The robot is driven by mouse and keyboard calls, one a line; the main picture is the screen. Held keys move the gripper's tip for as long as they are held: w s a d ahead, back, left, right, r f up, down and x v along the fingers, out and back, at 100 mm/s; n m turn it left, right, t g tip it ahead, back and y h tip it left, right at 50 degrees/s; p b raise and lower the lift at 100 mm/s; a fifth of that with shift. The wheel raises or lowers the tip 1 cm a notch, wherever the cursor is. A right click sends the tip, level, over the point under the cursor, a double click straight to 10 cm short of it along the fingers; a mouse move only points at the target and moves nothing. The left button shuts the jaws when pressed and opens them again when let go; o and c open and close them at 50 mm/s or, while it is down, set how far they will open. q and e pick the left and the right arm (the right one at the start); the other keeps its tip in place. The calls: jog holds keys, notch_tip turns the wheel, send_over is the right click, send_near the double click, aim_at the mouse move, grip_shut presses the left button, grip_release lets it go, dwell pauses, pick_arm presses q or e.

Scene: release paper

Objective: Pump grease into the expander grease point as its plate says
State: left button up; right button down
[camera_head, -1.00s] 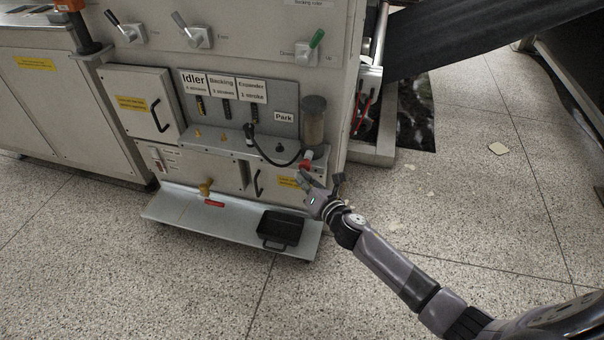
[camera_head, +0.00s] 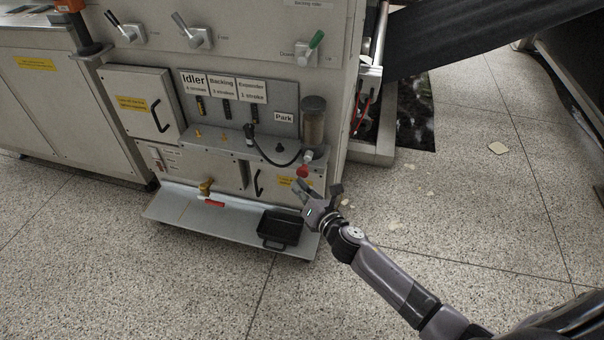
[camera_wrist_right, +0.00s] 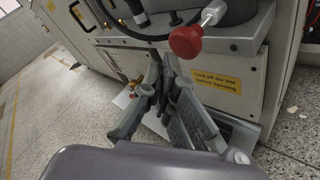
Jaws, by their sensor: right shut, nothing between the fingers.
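The grease pump has a clear cylinder (camera_head: 313,122) and a lever ending in a red knob (camera_head: 302,171). The knob is large in the right wrist view (camera_wrist_right: 186,42). A black hose (camera_head: 275,158) runs from the pump to a black coupler (camera_head: 249,130) below the Expander plate (camera_head: 252,91), which reads 1 stroke. I cannot tell how firmly the coupler is seated. My right gripper (camera_head: 318,190) is shut and empty, just below and right of the knob; in its wrist view the fingers (camera_wrist_right: 162,65) are together, apart from the knob. My left gripper is out of view.
Idler (camera_head: 193,83) and Backing (camera_head: 222,87) plates are beside the Expander plate. A Park label (camera_head: 284,117) is near the cylinder. A black tray (camera_head: 279,230) sits on the lower shelf (camera_head: 185,216). The floor (camera_head: 460,215) at right is mostly clear.

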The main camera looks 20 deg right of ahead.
jog(key=shift+s+a, duration=0.7)
jog(key=shift+s, duration=0.35)
jog(key=shift+s+a, duration=0.7)
jog(key=shift+s, duration=0.35)
